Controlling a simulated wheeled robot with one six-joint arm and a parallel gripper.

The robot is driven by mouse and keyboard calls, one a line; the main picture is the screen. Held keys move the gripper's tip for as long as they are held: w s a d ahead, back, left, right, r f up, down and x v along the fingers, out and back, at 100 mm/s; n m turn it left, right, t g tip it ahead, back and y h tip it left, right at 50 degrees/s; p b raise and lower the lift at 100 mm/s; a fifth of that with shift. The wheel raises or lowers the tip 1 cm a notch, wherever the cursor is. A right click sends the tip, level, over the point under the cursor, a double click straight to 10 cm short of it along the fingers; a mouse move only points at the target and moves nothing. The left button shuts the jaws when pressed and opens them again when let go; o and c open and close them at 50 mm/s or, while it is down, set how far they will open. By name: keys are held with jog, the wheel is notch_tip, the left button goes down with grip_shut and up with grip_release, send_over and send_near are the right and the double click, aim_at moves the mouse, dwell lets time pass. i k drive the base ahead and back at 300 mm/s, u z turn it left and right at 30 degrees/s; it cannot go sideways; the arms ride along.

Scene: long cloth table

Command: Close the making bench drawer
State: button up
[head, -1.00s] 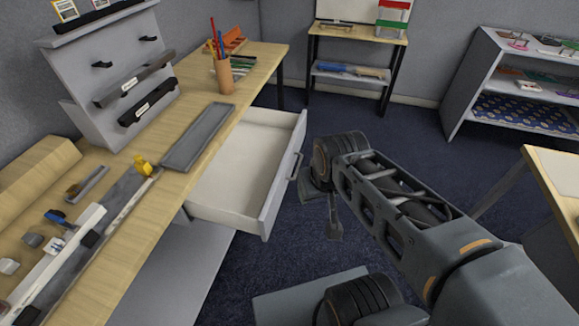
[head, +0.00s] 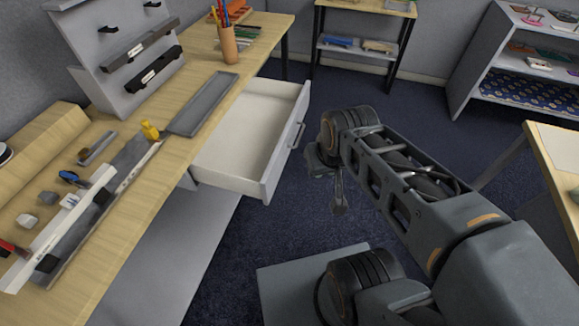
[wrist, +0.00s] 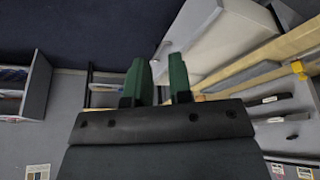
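The making bench drawer (head: 248,135) is pulled well out of the bench (head: 135,215) and looks empty inside. Its grey front, with a bar handle (head: 297,135), faces right toward my arm. My gripper (head: 338,209) hangs to the right of the drawer front, apart from it; the wrist hides part of it in the head view. In the wrist view my gripper's two green fingers (wrist: 160,80) stand apart with nothing between them. The drawer (wrist: 222,38) shows beyond them at upper right, with its handle (wrist: 165,48) near the fingers.
A grey tray (head: 202,103), a pencil cup (head: 228,45) and several tools lie on the bench top. A grey shelf unit (head: 490,70) stands at the back right, and another table (head: 555,150) is at the right edge. Dark carpet is clear behind my arm.

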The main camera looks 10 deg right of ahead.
aim_at(247, 153)
jog(key=z, duration=0.05)
jog(key=k, duration=0.3)
jog(key=u, duration=1)
jog(key=i, duration=0.65)
jog(key=z, duration=1)
